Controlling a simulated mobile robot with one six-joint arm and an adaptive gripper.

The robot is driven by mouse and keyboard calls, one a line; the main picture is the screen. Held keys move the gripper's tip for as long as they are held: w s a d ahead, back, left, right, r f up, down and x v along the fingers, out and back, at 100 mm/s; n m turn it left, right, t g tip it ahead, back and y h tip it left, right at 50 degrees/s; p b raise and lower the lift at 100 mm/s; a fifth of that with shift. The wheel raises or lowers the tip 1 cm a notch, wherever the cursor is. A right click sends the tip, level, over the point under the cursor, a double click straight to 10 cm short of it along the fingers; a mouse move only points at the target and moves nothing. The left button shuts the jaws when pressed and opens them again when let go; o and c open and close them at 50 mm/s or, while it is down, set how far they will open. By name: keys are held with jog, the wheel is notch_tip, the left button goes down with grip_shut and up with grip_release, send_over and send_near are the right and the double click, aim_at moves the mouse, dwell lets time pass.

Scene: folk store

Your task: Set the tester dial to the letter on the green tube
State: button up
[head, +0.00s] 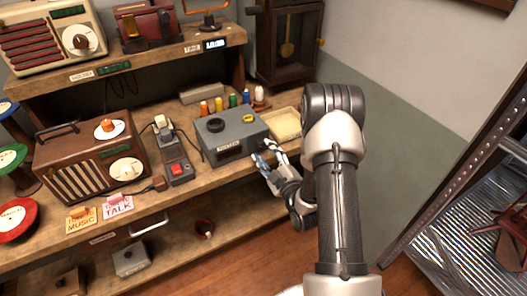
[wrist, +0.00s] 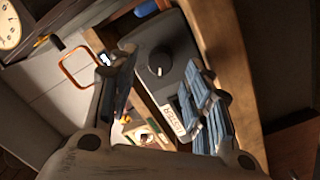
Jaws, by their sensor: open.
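The tester is a grey box (head: 232,138) on the counter; a black round part and a yellow ring show on its top. In the wrist view, its labelled grey face (wrist: 176,85) carries a dark dial (wrist: 158,62) with a pale pointer mark. The letters around the dial are too small to read. The green tube (head: 232,101) stands behind the tester in a row of coloured tubes; its letter cannot be read. My gripper (head: 268,165) is open and empty at the tester's front right. In the wrist view, the dial lies between my fingertips (wrist: 163,70), apparently untouched.
A pale tray (head: 285,124) lies right of the tester. A device with a red switch (head: 178,170) and a brown radio (head: 88,155) stand to its left. A shelf (head: 150,65) runs behind. Open space lies in front of the counter edge.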

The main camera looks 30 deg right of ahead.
aim_at(261, 145)
jog(key=shift+w, duration=1.3)
jog(key=shift+c, duration=0.2)
jog(key=c, duration=1)
jog(key=shift+m, duration=0.4)
jog(key=m, duration=0.5)
jog(key=shift+d, duration=0.1)
jog(key=m, duration=0.5)
jog(key=shift+m+g+y, duration=0.3)
